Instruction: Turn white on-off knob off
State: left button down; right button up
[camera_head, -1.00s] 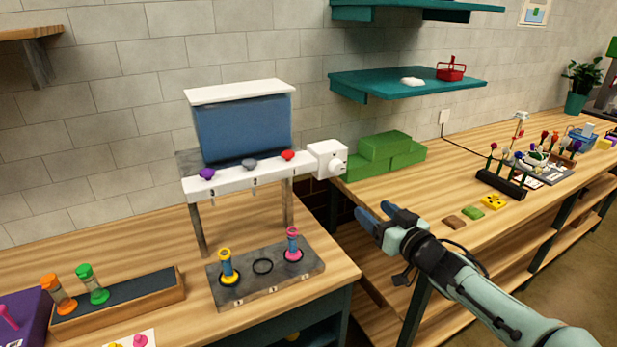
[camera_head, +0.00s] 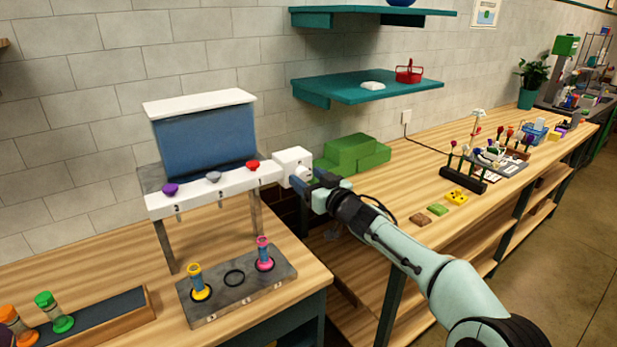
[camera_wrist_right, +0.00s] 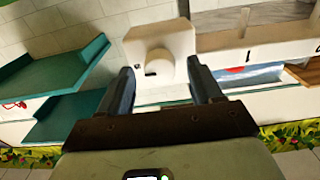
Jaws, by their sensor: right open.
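The white on-off knob (camera_head: 304,172) is on the right side of a white box (camera_head: 290,158) at the right end of the dispenser (camera_head: 204,122). In the right wrist view, the round knob (camera_wrist_right: 159,62) faces the camera on the white box (camera_wrist_right: 178,38), with a small dark mark at its lower left. My right gripper (camera_head: 313,184) is beside the knob, partly covering it in the head view. In the right wrist view, my right gripper (camera_wrist_right: 160,80) is open, its two fingers on either side of the knob. Contact cannot be told. My left gripper is out of view.
Purple, grey and red small knobs (camera_head: 252,164) line the dispenser's front. Two vials (camera_head: 263,254) stand on the grey base (camera_head: 235,290) below. Green blocks (camera_head: 352,154) sit on the bench just behind my right gripper. A teal shelf (camera_head: 365,88) hangs above.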

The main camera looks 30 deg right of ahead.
jog(key=shift+w, duration=0.2)
jog(key=c, duration=1.1)
jog(key=shift+o, duration=0.2)
